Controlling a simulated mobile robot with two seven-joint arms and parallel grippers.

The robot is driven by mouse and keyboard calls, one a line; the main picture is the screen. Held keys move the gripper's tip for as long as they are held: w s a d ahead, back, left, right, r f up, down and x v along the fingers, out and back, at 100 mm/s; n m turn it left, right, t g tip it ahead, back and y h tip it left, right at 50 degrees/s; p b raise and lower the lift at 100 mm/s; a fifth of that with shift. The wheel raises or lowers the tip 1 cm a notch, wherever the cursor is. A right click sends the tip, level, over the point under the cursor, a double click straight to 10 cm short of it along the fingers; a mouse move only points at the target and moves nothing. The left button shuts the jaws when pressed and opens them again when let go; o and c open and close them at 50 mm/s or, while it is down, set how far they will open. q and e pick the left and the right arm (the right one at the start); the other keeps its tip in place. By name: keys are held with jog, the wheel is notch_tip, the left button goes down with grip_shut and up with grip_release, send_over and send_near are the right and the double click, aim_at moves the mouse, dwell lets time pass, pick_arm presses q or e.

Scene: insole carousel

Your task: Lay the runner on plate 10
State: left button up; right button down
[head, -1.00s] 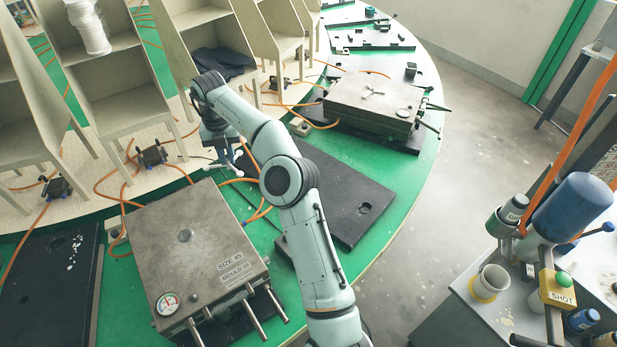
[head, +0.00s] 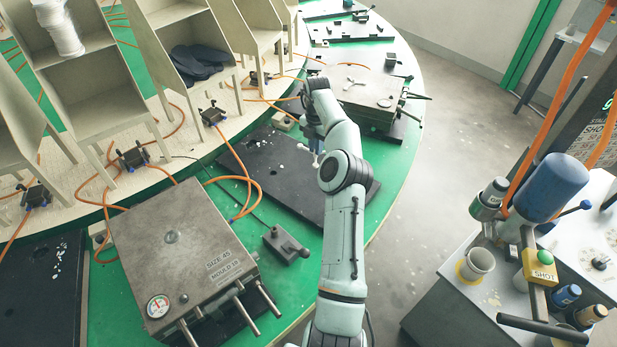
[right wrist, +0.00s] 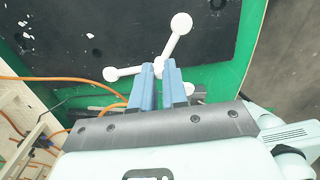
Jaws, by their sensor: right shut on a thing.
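The runner (right wrist: 172,48) is a white branched piece with round ends, held between the blue fingertips of my right gripper (right wrist: 158,72). In the head view the runner (head: 316,160) is a small white bit below my right gripper (head: 313,143), partly hidden by my arm. A black plate (head: 262,165) with white specks lies beneath them on the green table; it also fills the top of the right wrist view (right wrist: 95,35). I cannot read a number 10 on this plate. The gap between runner and plate is hard to judge. My left gripper is out of view.
A closed metal mould (head: 185,235) marked size 45 sits at front left, another closed mould (head: 365,92) farther back. A small dark block (head: 285,245) stands between the front mould and the plate. Orange hoses (head: 250,195) run beside the plate. Wooden racks (head: 100,90) line the left.

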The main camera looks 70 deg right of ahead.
notch_tip(320, 180, down, 17)
jog(key=shift+r, duration=0.2)
jog(key=shift+f, duration=0.2)
jog(key=c, duration=1.1)
grip_release()
jog(key=shift+c, duration=0.2)
jog(key=shift+r, duration=0.15)
notch_tip(320, 180, up, 12)
jog(key=shift+r, duration=0.1)
